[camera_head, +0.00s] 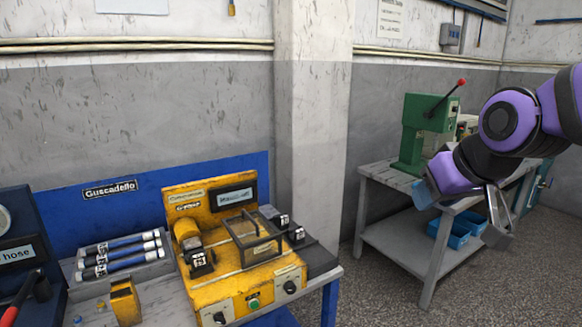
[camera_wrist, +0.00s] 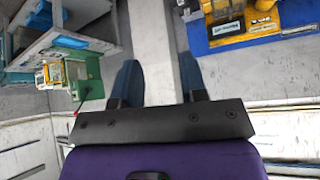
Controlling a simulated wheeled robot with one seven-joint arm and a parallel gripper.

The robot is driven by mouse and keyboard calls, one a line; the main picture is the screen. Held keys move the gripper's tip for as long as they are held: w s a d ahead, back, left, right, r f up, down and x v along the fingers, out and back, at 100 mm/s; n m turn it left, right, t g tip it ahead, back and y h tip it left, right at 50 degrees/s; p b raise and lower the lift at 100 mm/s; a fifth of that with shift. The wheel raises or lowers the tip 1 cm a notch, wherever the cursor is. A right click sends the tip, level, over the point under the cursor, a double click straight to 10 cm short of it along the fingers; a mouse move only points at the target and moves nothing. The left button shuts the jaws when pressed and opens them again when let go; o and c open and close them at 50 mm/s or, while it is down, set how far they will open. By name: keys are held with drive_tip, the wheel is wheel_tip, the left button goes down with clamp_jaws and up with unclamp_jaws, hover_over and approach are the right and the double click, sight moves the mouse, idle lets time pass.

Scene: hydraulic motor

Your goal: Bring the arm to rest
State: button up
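My purple arm (camera_head: 510,120) reaches in from the right edge in the head view, held in the air in front of the grey workbench. My gripper (camera_wrist: 159,72) shows in the wrist view with its two bluish fingers well apart. Nothing is between the fingers except the distant wall pillar. In the head view the gripper end (camera_head: 427,193) hangs low beside the workbench's near edge. It looks clear of the bench, though the exact gap cannot be told.
A yellow machine (camera_head: 240,245) stands on the left table with blue-black cylinders (camera_head: 120,254) and a yellow block (camera_head: 125,302). A green press (camera_head: 425,130) stands on the grey workbench (camera_head: 385,172), with blue bins (camera_head: 452,232) below. Floor (camera_head: 480,290) between the tables is free.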

drive_tip(key=s+d+m+g+h, duration=0.1)
drive_tip(key=s+d, duration=0.2)
drive_tip(key=s, duration=0.4)
drive_tip(key=s+d+r+m+g, duration=0.1)
drive_tip(key=s+d, duration=0.2)
drive_tip(key=s, duration=0.4)
drive_tip(key=shift+d+r+m+h, duration=0.3)
drive_tip(key=shift+d+h, duration=0.1)
